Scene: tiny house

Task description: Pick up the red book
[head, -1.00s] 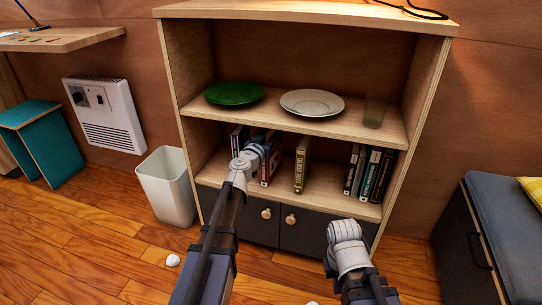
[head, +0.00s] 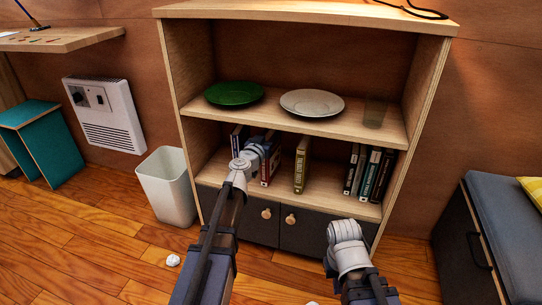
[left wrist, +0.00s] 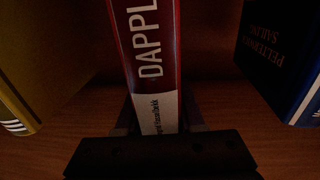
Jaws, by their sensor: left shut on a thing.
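The red book (left wrist: 152,50) stands upright on the lower shelf. Its red spine with a white end fills the middle of the left wrist view, and a strip of it shows in the head view (head: 266,177). My left gripper (left wrist: 157,118) is shut on the book, with one dark finger on each side of the spine. In the head view my left arm hides most of the book and the fingers. My right gripper (head: 345,234) is low in front of the cabinet, away from the book. Its fingers cannot be made out.
A yellow book (head: 301,165) and a blue book (left wrist: 283,60) stand on either side, apart from the red one. Several dark books (head: 368,172) stand at the shelf's right. Above are a green plate (head: 234,93), a white plate (head: 312,102) and a glass (head: 375,111). A bin (head: 167,187) stands left.

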